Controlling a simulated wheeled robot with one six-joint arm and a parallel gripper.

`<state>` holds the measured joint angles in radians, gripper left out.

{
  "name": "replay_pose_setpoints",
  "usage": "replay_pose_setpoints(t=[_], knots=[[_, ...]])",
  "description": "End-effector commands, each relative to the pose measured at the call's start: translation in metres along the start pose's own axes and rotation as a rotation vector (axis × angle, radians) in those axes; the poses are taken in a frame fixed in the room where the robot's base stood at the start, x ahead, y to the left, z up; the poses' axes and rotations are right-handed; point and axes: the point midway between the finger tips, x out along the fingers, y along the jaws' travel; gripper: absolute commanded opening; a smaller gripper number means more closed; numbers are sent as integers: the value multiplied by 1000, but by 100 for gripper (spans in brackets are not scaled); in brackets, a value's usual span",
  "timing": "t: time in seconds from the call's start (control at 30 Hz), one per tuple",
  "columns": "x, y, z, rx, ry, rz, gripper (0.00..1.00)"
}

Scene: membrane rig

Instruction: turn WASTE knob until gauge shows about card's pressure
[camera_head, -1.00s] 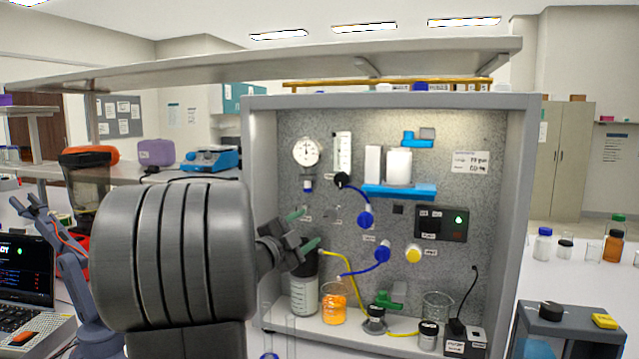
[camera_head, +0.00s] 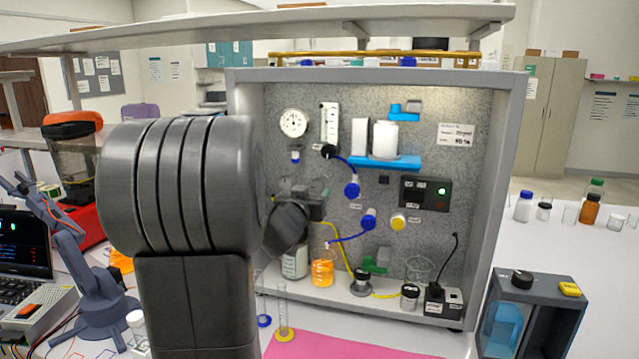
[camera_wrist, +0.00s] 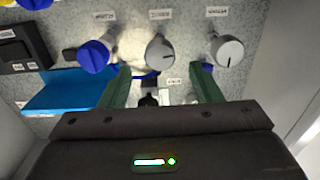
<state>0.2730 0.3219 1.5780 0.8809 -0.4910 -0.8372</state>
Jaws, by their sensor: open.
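The round white gauge (camera_head: 293,122) hangs at the panel's upper left; its reading is too small to tell. The white card (camera_head: 456,134) is at the panel's upper right, its writing blurred. In the wrist view a row has a blue knob (camera_wrist: 95,55), a middle grey knob (camera_wrist: 160,52) and a right grey knob (camera_wrist: 227,50). Their labels are not legible, so I cannot tell which is WASTE. My gripper (camera_wrist: 163,72) is open, its green fingers either side of the middle knob's line; contact is not clear. In the head view my arm hides the grey knobs.
A blue shelf (camera_head: 385,163) with white containers sticks out right of the knobs. Bottles and a beaker of orange liquid (camera_head: 323,270) stand on the rig floor below. The rig's side walls and overhead shelf (camera_head: 400,22) bound the space. A pink mat (camera_head: 330,345) lies in front.

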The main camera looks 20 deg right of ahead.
Motion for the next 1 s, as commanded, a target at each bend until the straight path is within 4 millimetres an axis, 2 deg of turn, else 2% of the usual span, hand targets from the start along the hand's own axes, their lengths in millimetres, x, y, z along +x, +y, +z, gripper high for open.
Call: replay_pose_setpoints(t=[0.2, 0.4, 0.6, 0.87, 1.0], knots=[[42, 0, -1, 1, 0, 2, 58], [67, 1, -1, 2, 1, 2, 58], [77, 0, -1, 2, 1, 1, 58], [78, 0, -1, 2, 1, 1, 58], [78, 0, -1, 2, 1, 1, 30]])
